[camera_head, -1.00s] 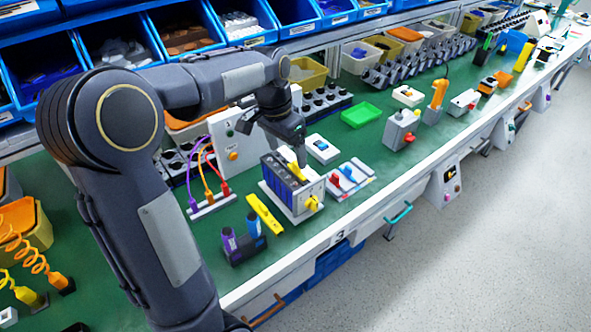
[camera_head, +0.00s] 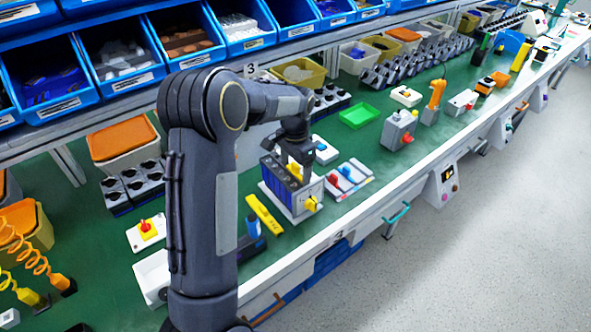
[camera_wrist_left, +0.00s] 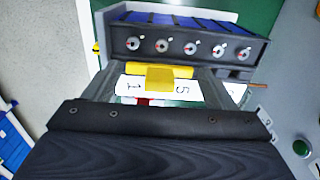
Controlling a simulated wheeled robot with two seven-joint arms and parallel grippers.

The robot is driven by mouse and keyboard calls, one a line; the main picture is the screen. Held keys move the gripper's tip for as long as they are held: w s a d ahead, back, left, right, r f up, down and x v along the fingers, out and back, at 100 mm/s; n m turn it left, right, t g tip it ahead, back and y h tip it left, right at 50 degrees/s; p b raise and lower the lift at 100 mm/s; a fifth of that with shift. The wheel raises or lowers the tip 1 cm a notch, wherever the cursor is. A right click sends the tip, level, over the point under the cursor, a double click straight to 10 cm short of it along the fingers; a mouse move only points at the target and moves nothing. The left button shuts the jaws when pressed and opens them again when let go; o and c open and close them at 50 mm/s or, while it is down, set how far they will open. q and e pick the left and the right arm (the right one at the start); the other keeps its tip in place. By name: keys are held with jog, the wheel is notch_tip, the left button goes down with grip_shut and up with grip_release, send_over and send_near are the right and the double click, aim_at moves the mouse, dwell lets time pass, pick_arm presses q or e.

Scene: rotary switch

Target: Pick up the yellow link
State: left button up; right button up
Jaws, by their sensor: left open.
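The yellow link (camera_head: 294,170) sits at the top of a blue-and-dark terminal block (camera_head: 283,181) with a white front. In the left wrist view the link (camera_wrist_left: 160,73) shows as a bar with a raised tab, lying between my open fingers with space visible on both sides. My left gripper (camera_head: 303,172) points down over the block and partly hides the link in the head view; it also shows in the left wrist view (camera_wrist_left: 158,90). Whether the fingers touch the link is hard to tell. My right gripper is not in view.
A yellow knob (camera_head: 311,203) sticks out of the block's white front. A long yellow strip (camera_head: 264,214) lies left of it. A panel with coloured knobs (camera_head: 348,176) and a green tray (camera_head: 358,115) lie to the right. Blue bins (camera_head: 120,55) line the back.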

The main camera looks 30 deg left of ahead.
aim_at(296, 164)
pick_arm(q)
jog(key=c, duration=0.7)
jog(key=shift+r, duration=0.15)
jog(key=shift+r, duration=0.25)
notch_tip(296, 164, up, 2)
jog(key=shift+r, duration=0.15)
jog(key=s+d+r, duration=0.2)
jog(key=d+r, duration=0.1)
jog(key=r, duration=0.1)
jog(key=s+d+r, duration=0.3)
jog(key=d+r, duration=0.1)
jog(key=s+d+r, duration=0.3)
jog(key=d+r, duration=0.1)
jog(key=r, duration=0.1)
jog(key=shift+s+p, duration=0.25)
jog(key=shift+p, duration=0.05)
